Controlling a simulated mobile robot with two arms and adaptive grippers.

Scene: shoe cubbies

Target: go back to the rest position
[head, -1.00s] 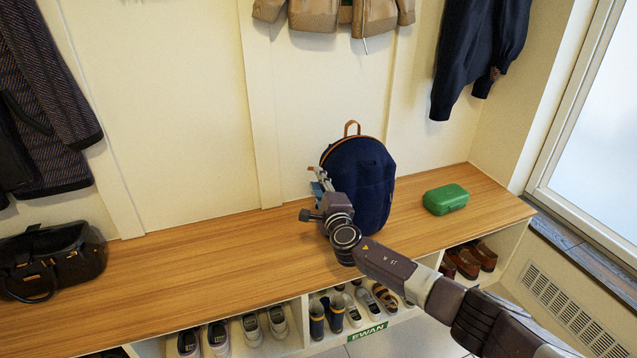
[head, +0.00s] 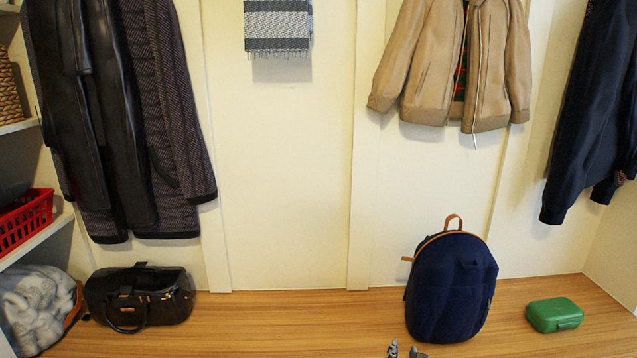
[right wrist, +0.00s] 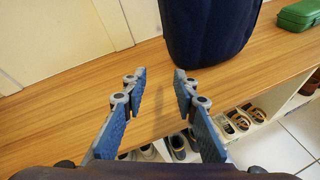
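My right gripper (right wrist: 158,90) is open and empty in the right wrist view, its two blue-padded fingers apart above the front of the wooden bench (head: 290,315). Only the tips of the right gripper (head: 406,352) show at the bottom edge of the head view. The navy backpack (head: 450,290) stands upright on the bench, beyond the gripper and apart from it; its lower part also shows in the right wrist view (right wrist: 205,30). My left gripper is not in view.
A green box (head: 554,315) sits right of the backpack and a black handbag (head: 140,297) at the left of the bench. Coats and a tan jacket (head: 455,65) hang above. Cubbies with several shoes (right wrist: 240,120) lie under the bench. The bench middle is clear.

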